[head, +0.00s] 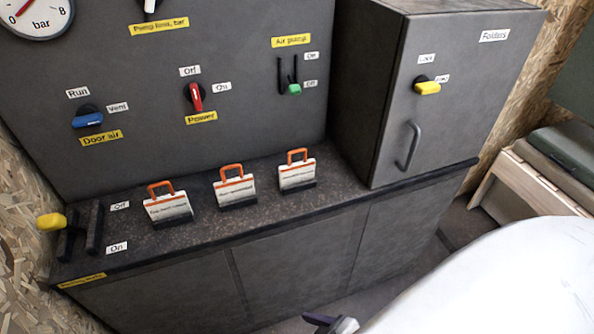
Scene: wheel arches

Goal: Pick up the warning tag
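Three warning tags stand upright in dark holders on the speckled counter (120,220), each a white plate with small print and an orange loop handle. The left tag (169,207) is nearest the lever at the left, the middle tag (234,190) stands centrally, and the right tag (297,174) is nearest the cabinet. Their print is too small to read. A small dark tip, seemingly of my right gripper (330,322), shows at the bottom edge, well below and apart from the tags. Its opening cannot be made out. My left gripper is out of view.
The panel behind carries a blue knob (87,118), a red knob (195,97), a green-tipped lever (293,88) and a gauge (36,12). A yellow-handled lever (50,222) sits at the counter's left end. The handled cabinet (440,110) bounds the right. Counter in front of the tags is narrow.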

